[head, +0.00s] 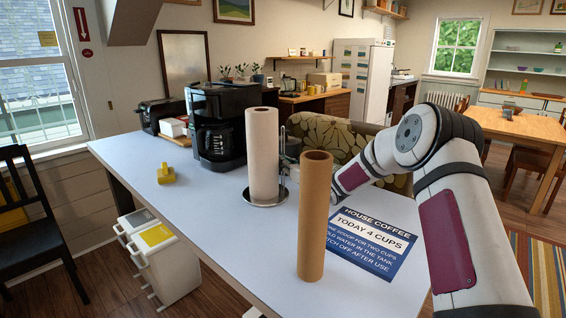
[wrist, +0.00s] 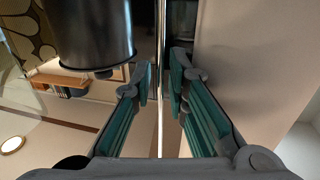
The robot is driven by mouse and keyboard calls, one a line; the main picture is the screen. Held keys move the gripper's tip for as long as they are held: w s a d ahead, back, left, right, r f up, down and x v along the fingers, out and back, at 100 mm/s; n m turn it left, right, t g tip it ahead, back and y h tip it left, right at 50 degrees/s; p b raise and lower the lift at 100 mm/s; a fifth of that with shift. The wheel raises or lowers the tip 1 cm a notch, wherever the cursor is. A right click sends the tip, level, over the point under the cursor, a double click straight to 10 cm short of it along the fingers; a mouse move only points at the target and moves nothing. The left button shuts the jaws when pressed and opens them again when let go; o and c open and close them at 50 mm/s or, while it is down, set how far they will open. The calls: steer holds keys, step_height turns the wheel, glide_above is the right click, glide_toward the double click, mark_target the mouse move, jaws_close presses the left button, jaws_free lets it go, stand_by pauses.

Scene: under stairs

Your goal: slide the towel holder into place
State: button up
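The towel holder stands upright on the pale table; its round metal base (head: 262,203) shows below the white paper towel roll (head: 263,150). The holder's thin side rod (head: 282,158) rises just right of the roll. My gripper (head: 286,148) is at that rod, partly hidden behind the tall brown cardboard tube (head: 314,215). In the wrist view, my gripper's (wrist: 160,80) two green-padded fingers stand apart, one on each side of a thin shiny rod (wrist: 160,110). Small gaps show between the pads and the rod.
A blue coffee sign (head: 372,243) lies flat on the table, right of the tube. A black coffee maker (head: 217,125) stands behind and left of the roll, and a small yellow object (head: 166,175) farther left. The table's (head: 215,215) front left area is clear.

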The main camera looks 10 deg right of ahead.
steer(key=shift+w+a, duration=0.15)
steer(key=shift+w, duration=0.05)
jaws_close()
stand_by(0.4)
